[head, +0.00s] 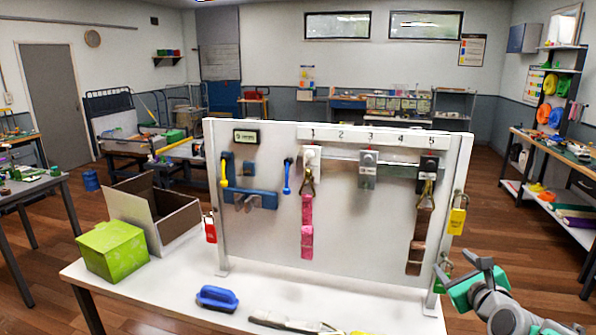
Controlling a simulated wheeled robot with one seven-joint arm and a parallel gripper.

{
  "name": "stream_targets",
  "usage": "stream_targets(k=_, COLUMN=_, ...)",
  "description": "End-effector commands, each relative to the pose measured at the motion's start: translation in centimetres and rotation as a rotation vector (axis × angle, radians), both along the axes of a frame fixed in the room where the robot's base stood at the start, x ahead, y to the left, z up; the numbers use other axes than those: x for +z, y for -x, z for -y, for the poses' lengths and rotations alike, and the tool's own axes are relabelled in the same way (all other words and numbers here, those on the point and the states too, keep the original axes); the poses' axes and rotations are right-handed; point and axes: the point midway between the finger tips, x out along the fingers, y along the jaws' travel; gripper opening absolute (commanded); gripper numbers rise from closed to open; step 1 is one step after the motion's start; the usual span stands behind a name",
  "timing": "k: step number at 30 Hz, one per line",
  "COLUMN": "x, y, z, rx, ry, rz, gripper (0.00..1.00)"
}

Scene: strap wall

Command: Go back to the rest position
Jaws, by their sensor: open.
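My gripper (462,270) is at the lower right, beside the right end of the upright panel (340,225). It is open, with nothing seen between its fingers. A pink strap (307,225) hangs from a hook below number 1 on the panel. A brown strap (420,240) hangs from a hook below number 5. A grey fitting (368,170) sits below number 3. The gripper is apart from both straps in the picture. A green padlock-like item (441,282) by the panel's right post is close to the gripper; whether they touch cannot be told.
The panel stands on a white table (170,285). On it are a green box (112,250), an open carton (160,212) and a blue brush-like item (217,298). A yellow padlock (457,218) and a red padlock (210,228) hang at the panel's sides. Floor is clear at right.

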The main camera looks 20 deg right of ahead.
Motion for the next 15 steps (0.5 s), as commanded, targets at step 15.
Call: stream_targets(k=15, x=-8.9, y=1.0, z=-30.2, rx=1.307, ry=1.469, rz=-0.775, gripper=0.61)
